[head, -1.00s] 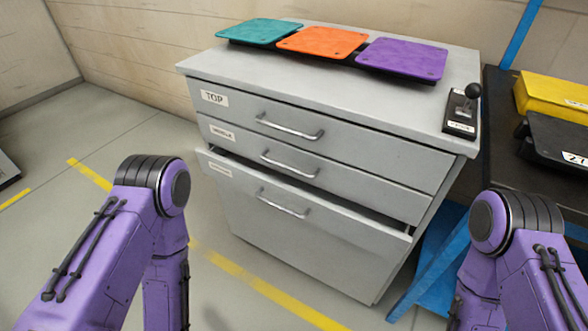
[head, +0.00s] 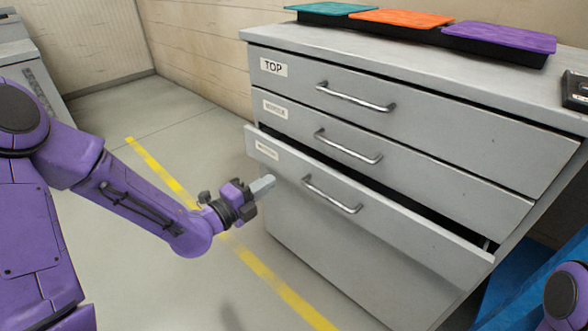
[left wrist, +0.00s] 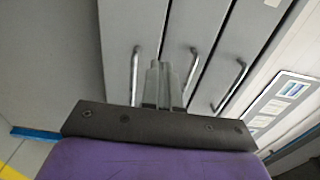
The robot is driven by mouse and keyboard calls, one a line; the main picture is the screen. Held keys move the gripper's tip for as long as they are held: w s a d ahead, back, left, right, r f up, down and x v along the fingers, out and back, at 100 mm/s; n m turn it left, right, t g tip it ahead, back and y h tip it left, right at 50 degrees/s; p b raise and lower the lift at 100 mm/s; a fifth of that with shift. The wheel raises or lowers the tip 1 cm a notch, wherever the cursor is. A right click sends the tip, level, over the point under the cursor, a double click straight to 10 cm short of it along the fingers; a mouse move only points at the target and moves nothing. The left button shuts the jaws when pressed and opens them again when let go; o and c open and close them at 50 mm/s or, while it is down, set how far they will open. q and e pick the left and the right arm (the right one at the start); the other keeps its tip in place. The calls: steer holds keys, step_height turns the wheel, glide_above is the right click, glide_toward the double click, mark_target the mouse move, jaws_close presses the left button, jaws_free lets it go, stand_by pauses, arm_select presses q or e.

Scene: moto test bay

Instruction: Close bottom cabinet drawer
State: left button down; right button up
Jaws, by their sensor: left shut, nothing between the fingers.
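The grey cabinet (head: 490,150) has three drawers with metal bar handles. The bottom drawer (head: 400,235) stands partly pulled out, with a dark gap along its top edge; its handle (head: 332,195) is on its front. The top drawer (head: 440,125) and the middle drawer (head: 440,185) look closed. My left gripper (head: 264,185) is shut and empty, in front of the left part of the bottom drawer's face; I cannot tell whether it touches. In the left wrist view, the shut fingers (left wrist: 162,85) point at the drawer fronts. My right gripper is out of view.
Teal (head: 330,8), orange (head: 402,18) and purple (head: 498,38) pads lie on the cabinet top, with a black device (head: 575,90) at its right. A blue frame (head: 520,280) stands at right. The floor with a yellow line (head: 165,170) is clear on the left.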

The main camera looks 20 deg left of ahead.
mark_target(303, 160)
arm_select(q)
steer(key=b+x, duration=0.1)
steer(key=x, duration=0.8)
steer(key=shift+w+d+f+b, duration=0.1)
steer(key=shift+w+f+b, duration=0.1)
steer(key=shift+w+b, duration=0.15)
steer(key=shift+w+d+r, duration=0.1)
steer(key=shift+w+d, duration=0.05)
steer(key=shift+w, duration=0.15)
steer(key=shift+b+x, duration=0.4)
steer(key=shift+x, duration=0.85)
